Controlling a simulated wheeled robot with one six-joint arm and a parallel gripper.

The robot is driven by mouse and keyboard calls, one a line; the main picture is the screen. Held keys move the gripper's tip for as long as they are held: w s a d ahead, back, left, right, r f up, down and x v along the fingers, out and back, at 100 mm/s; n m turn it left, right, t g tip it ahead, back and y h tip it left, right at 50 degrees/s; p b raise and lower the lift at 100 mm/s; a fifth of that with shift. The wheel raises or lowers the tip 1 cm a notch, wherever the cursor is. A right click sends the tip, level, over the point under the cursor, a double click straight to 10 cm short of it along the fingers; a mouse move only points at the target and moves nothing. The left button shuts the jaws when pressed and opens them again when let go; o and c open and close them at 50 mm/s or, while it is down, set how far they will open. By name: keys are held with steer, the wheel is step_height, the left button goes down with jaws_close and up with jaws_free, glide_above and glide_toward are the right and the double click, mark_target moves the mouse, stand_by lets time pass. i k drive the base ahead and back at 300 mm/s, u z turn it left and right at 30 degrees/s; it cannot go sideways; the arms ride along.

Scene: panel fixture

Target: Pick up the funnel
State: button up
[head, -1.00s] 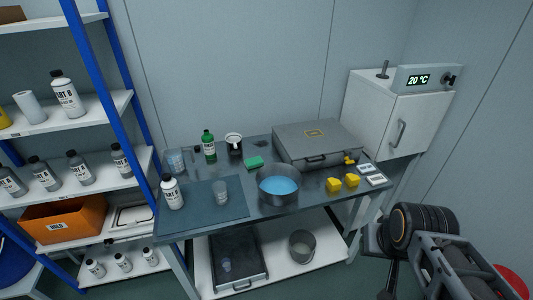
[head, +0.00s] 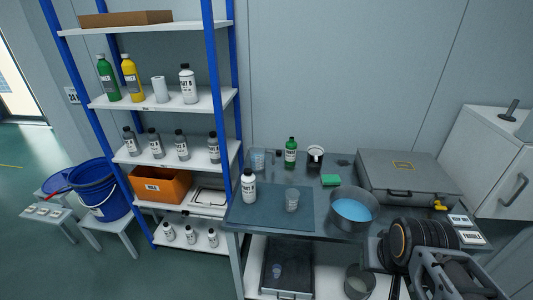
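I cannot make out a funnel for sure in the head view. A blue, wide-rimmed shape (head: 55,183) sits behind the blue bucket (head: 103,190) at the far left, partly hidden; I cannot tell what it is. A small clear vessel (head: 276,271) is in the dark tray on the bench's lower shelf, too small to identify. Part of my arm shows at the lower right, in front of the bench's right side. My gripper's fingers are not in view.
A blue-posted shelf rack (head: 234,95) with bottles and an orange box (head: 160,187) stands left of the bench (head: 235,215). The bench holds a pan of blue liquid (head: 352,209), bottles, a beaker (head: 292,200) and a grey case (head: 410,180). Floor at far left looks open.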

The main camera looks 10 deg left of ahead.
mark_target(315, 152)
steer(key=u, duration=0.5)
steer(key=i, duration=0.9)
